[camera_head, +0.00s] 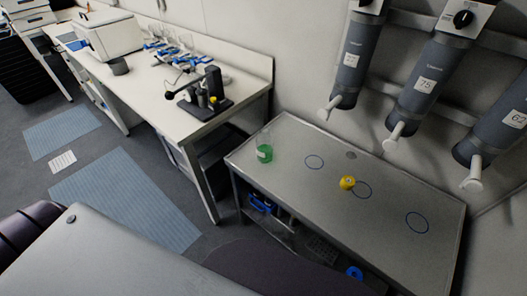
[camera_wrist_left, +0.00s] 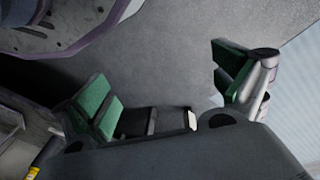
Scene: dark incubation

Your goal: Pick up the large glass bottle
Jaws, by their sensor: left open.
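A clear glass bottle (camera_head: 265,151) with green contents and a pale label stands upright near the left end of the metal table (camera_head: 310,190) in the head view. It looks like the large glass bottle. My left gripper (camera_wrist_left: 165,92) shows in the left wrist view. Its green-padded fingers are wide apart with nothing between them, and grey floor lies behind. The bottle is not in the wrist view, and the left gripper is not seen in the head view. My right gripper is in neither view.
A small yellow object (camera_head: 347,183) sits by one of several blue rings on the metal table. Grey cylinders (camera_head: 414,88) with white spouts hang above it. A white bench (camera_head: 165,85) with a black instrument (camera_head: 205,92) stands left. Blue items sit under the table.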

